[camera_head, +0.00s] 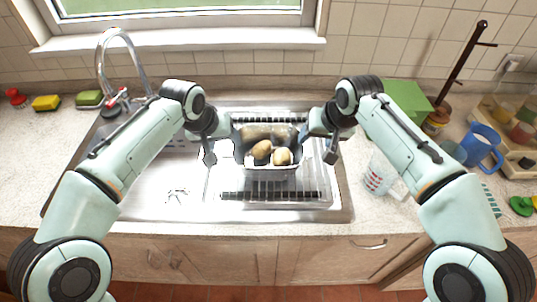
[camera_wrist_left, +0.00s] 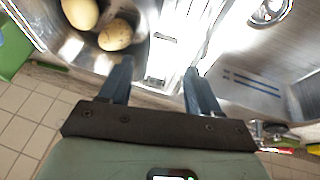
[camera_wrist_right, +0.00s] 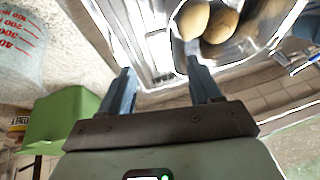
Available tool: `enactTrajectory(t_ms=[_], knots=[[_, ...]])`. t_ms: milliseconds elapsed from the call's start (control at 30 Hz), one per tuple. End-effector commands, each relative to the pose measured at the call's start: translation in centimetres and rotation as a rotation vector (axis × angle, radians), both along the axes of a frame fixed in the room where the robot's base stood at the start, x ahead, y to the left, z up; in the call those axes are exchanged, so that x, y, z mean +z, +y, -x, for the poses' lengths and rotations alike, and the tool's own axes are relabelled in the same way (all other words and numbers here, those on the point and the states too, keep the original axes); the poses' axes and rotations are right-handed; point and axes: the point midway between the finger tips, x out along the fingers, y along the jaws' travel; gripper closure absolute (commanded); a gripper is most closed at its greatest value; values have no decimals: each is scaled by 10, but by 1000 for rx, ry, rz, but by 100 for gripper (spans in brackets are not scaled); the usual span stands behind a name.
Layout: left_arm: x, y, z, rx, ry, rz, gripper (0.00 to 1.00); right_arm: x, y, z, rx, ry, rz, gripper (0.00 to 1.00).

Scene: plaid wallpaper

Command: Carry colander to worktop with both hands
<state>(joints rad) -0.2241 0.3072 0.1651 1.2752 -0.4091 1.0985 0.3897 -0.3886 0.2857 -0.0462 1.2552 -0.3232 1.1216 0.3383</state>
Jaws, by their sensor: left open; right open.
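A metal colander (camera_head: 270,173) stands on the ribbed drainer of the sink, with several potatoes inside. Its shiny wall also shows in the left wrist view (camera_wrist_left: 72,47) and the right wrist view (camera_wrist_right: 240,50). My left gripper (camera_head: 228,140) is open at the colander's left side, fingers apart, one finger close to the wall. My right gripper (camera_head: 313,140) is open at the right side, also with one finger close to the wall. I cannot tell whether either touches it. The worktop (camera_head: 368,218) is speckled and lies on both sides of the sink.
A measuring jug (camera_head: 380,175), green box (camera_head: 408,98), blue mug (camera_head: 482,145) and wooden stand crowd the right worktop. The faucet (camera_head: 112,65) rises at the back left; sponges (camera_head: 46,103) lie beyond it. The left worktop's front is clear.

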Motion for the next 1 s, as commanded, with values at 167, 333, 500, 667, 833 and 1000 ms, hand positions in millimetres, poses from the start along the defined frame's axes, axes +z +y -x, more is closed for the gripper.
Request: enactTrajectory(t_ms=[167, 333, 500, 667, 833, 1000], knots=[[-33, -6, -13, -1, 3, 0, 37, -33, 5, -13, -1, 4, 1, 37], [-53, -10, -22, 0, 2, -1, 37, -53, 10, -22, 0, 1, 1, 37], [-64, -12, -27, 0, 1, 0, 37, -63, 12, -27, 0, 0, 0, 37], [-65, -12, -28, 1, 0, 0, 37, -65, 12, -27, -1, 0, 0, 37], [-65, -12, -27, 0, 0, 0, 37, -65, 12, -27, 0, 0, 0, 37], [-65, -12, -27, 0, 0, 0, 93, -65, 12, -27, 0, -1, 0, 92]])
